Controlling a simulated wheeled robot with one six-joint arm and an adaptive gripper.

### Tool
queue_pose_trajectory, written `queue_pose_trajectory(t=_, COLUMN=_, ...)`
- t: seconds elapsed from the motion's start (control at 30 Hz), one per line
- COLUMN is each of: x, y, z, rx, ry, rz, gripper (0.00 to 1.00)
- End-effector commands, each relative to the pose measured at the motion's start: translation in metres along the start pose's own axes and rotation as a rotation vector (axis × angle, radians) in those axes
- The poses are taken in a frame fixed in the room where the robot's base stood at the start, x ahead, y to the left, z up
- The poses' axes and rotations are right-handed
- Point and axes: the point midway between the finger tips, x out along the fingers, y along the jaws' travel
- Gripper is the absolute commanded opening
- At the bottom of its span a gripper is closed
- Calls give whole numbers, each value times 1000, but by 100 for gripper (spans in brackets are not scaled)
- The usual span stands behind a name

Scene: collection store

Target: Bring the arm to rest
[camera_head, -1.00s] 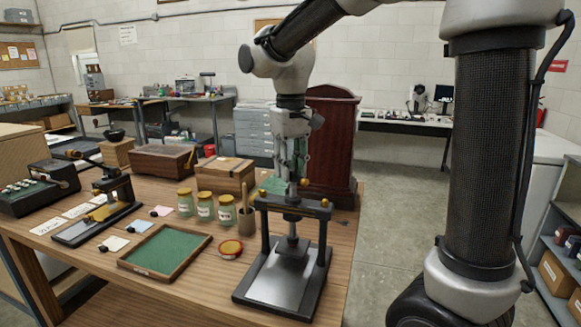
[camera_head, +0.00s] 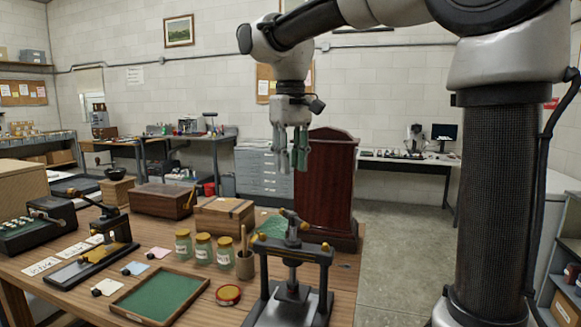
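My gripper (camera_head: 293,168) hangs downward at the middle of the view, high over the wooden table (camera_head: 60,262). Its greenish fingers show a gap between them and hold nothing that I can see. My arm (camera_head: 320,22) reaches in from the right and bends down to it. In the picture the black screw press (camera_head: 328,272) stands below the gripper, at the table's front right. The press's top bar and handle show clear of the fingers.
A dark red wooden cabinet (camera_head: 326,190) stands just behind and right of the gripper. A green-lined tray (camera_head: 160,296), a round red tin (camera_head: 228,294), glass jars (camera_head: 203,248) and wooden boxes (camera_head: 224,217) stand on the table. Floor (camera_head: 400,235) shows clear at right.

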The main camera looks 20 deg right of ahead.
Motion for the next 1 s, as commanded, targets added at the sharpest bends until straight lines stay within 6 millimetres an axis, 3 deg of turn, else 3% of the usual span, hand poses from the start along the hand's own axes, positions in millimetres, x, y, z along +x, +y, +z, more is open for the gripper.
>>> queue_pose_trajectory(t=0.33, x=1, y=-1, z=-7, rx=-17, ry=30, rz=-4, gripper=29)
queue_pose_trajectory(t=0.47, x=37, y=0, z=-2, rx=-51, ry=47, rz=-6, gripper=29)
queue_pose_trajectory(t=0.57, x=59, y=15, z=30, rx=-50, ry=88, rz=-8, gripper=29)
queue_pose_trajectory(t=0.8, x=106, y=67, z=141, rx=54, ry=224, rz=3, gripper=29)
queue_pose_trajectory(t=0.9, x=123, y=81, z=185, rx=117, ry=272, rz=14, gripper=29)
queue_pose_trajectory(t=1.0, x=132, y=90, z=216, rx=174, ry=306, rz=25, gripper=29)
